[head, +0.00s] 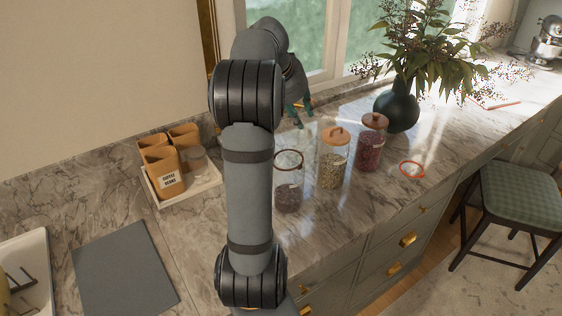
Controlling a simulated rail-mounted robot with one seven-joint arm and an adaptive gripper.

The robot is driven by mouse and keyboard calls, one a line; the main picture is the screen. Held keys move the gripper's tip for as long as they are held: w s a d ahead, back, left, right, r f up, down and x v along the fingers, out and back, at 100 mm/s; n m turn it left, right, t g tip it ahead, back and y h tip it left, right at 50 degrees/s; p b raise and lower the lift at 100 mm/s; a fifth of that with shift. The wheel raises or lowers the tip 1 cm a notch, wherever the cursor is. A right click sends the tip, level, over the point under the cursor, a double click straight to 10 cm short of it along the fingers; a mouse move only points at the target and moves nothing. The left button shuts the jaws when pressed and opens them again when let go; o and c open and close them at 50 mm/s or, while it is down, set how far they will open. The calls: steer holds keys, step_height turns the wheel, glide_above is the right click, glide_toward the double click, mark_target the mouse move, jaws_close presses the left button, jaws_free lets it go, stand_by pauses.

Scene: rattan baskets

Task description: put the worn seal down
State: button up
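My gripper (301,114) hangs over the back of the counter near the window, behind the jars. Its greenish fingers are small and partly covered by my arm. I cannot tell whether they hold a seal. An orange-red ring (411,169), which looks like a seal, lies flat on the marble counter right of the jars. Whether it is the worn seal is not clear. A glass jar (288,187) with dark contents has no visible lid, and its rim looks brownish. A middle jar (332,170) and a jar with reddish contents (370,149) have wooden lids.
A dark vase (397,106) with a leafy plant stands behind the ring. A white tray (203,189) with canisters is at the left, and a grey mat (124,275) is at the lower left. The marble around the ring is clear. A stool (515,200) stands beside the counter.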

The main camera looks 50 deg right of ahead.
steer(key=s+a+f+m+g+y, duration=0.1)
steer(key=s+a+f+y, duration=0.2)
steer(key=a, duration=0.3)
glide_above(300, 164)
steer(key=a, duration=0.2)
step_height(300, 164, down, 4)
steer(key=p+x, duration=0.2)
steer(key=x, duration=0.4)
steer(key=shift+w, duration=0.1)
steer(key=shift+a, duration=0.15)
steer(key=shift+c, duration=0.5)
steer(key=c, duration=0.6)
